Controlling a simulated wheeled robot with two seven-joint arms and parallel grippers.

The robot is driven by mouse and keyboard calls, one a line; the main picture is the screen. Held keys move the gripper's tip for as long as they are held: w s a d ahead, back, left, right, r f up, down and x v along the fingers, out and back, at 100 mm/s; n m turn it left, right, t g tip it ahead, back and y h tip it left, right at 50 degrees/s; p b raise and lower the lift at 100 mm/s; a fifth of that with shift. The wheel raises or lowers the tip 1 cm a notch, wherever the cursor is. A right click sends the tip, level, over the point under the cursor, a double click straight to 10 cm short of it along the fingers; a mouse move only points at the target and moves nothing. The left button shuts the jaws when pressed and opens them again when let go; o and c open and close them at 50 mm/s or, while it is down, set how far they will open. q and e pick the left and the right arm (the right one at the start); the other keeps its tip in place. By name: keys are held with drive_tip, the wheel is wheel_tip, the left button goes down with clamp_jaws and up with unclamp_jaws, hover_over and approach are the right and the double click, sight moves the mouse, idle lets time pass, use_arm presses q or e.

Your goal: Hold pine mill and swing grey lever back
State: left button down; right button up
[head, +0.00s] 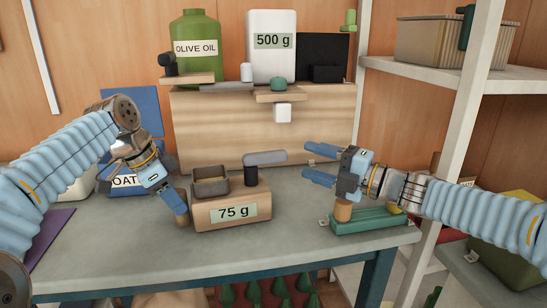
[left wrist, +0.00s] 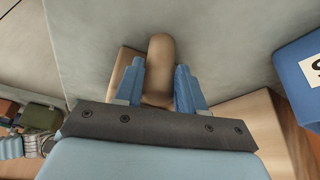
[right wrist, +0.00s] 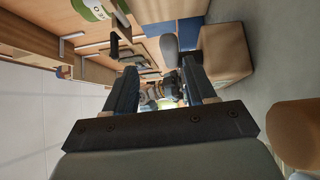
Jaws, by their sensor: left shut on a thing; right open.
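The pine mill (head: 231,207) is a wooden block labelled 75 g on the grey table, with a dark open hopper (head: 211,182) on top. Its grey lever (head: 265,157) sits on a black post (head: 251,176) and points right; the lever also shows in the right wrist view (right wrist: 169,46). My left gripper (head: 176,206) is shut on a brown rounded grip (left wrist: 160,55) at the mill's left side. How the grip joins the mill is hidden. My right gripper (head: 311,161) is open and empty, fingers pointing left towards the lever's free end, with a gap between.
A green tray (head: 370,222) with a wooden cylinder (head: 343,210) lies below my right gripper. A wooden cabinet (head: 320,123) behind carries an olive oil jug (head: 195,45) and a white 500 g canister (head: 271,50). A white shelf post (head: 470,90) stands at right. The table's front is clear.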

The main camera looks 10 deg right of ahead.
sight(269, 155)
drive_tip(key=shift+n+g, duration=0.3)
drive_tip(key=shift+g, duration=0.4)
drive_tip(key=x, duration=1.1)
drive_tip(key=shift+w+a+f, duration=0.15)
drive_tip(key=shift+w+f, duration=0.1)
drive_tip(key=shift+f, duration=0.1)
drive_tip(key=shift+c, duration=0.3)
clamp_jaws()
